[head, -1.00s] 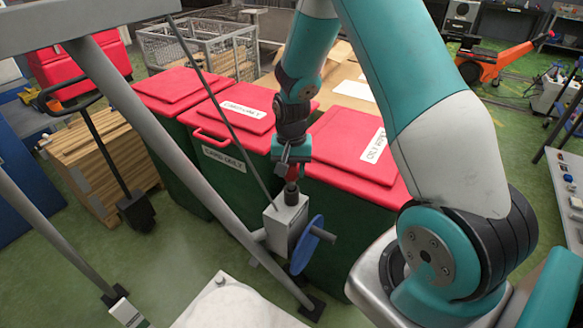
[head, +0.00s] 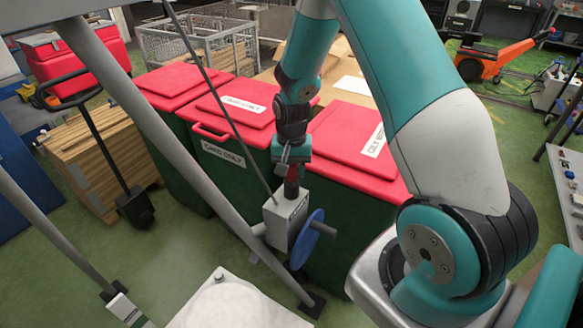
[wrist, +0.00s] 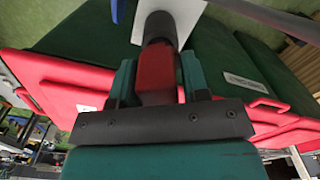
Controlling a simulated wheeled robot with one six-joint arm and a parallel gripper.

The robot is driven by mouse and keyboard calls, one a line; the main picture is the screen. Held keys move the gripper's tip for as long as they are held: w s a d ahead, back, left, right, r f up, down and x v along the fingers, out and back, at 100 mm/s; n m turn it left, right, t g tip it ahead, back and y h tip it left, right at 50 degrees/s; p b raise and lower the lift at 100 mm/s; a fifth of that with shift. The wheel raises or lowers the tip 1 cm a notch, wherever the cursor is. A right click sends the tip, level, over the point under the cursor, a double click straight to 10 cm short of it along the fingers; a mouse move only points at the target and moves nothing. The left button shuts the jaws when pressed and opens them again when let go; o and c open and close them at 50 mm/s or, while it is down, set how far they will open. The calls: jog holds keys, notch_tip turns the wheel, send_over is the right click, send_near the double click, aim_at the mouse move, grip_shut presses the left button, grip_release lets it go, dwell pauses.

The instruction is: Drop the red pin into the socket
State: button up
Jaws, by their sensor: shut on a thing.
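The red pin (wrist: 157,72) is held between the two teal fingers of my gripper (wrist: 157,78) in the wrist view. In the head view the red pin (head: 292,173) shows just below my gripper (head: 291,160). Its lower end meets the dark socket (wrist: 159,27) on top of a grey box (head: 286,220). The socket also shows in the head view (head: 291,189), largely covered by the pin. I cannot tell how deep the pin sits. A blue handwheel (head: 309,236) is on the box's right side.
Green bins with red lids (head: 345,140) stand close behind the box. A grey slanted post (head: 180,160) and a thin rod pass left of it. A white surface (head: 240,305) lies in front.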

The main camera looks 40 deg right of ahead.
jog(key=shift+f+b, duration=0.65)
jog(key=shift+f, duration=0.25)
jog(key=o, duration=1.1)
notch_tip(320, 180, up, 18)
jog(key=b, duration=0.3)
jog(key=shift+f, duration=0.25)
